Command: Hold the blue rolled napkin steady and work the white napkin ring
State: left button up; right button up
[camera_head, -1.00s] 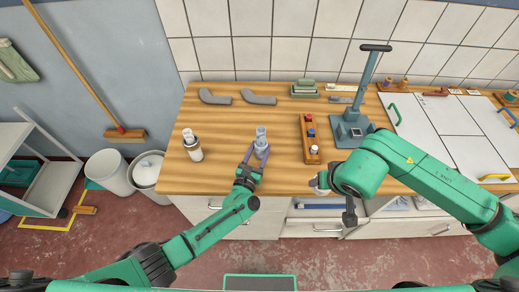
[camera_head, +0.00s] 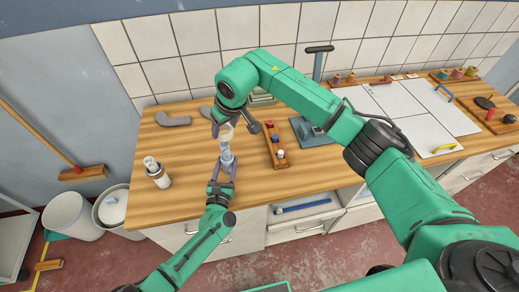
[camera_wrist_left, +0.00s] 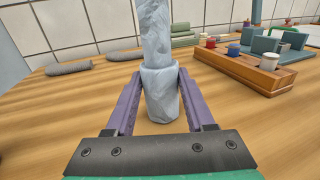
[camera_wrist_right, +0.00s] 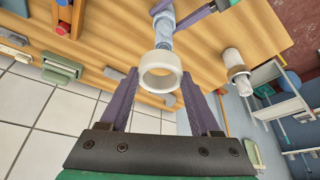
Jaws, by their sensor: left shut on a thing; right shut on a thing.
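The pale blue rolled napkin (camera_head: 226,152) stands upright on the wooden table, with a wider lower part and a narrower upper part in the left wrist view (camera_wrist_left: 158,35). My left gripper (camera_head: 223,167) is shut on its wider lower part, one purple finger on each side. My right gripper (camera_head: 222,130) is shut on the white napkin ring (camera_wrist_right: 160,73), held at its fingertips. In the head view the ring (camera_head: 227,131) is at the napkin's top end.
A wooden rack with coloured spools (camera_head: 274,146) and a grey-blue press stand (camera_head: 312,132) are to the right. Grey curved pieces (camera_head: 173,120) lie at the back.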

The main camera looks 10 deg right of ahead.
aim_at(226, 145)
jog(key=shift+w+a+r, duration=0.15)
jog(key=shift+a+r, duration=0.2)
jog(key=shift+a, duration=0.05)
jog(key=shift+d, duration=0.2)
jog(key=shift+f, duration=2.05)
jog(key=shift+f, duration=0.25)
jog(key=shift+f, duration=0.85)
jog(key=shift+f, duration=0.15)
jog(key=shift+f, duration=1.25)
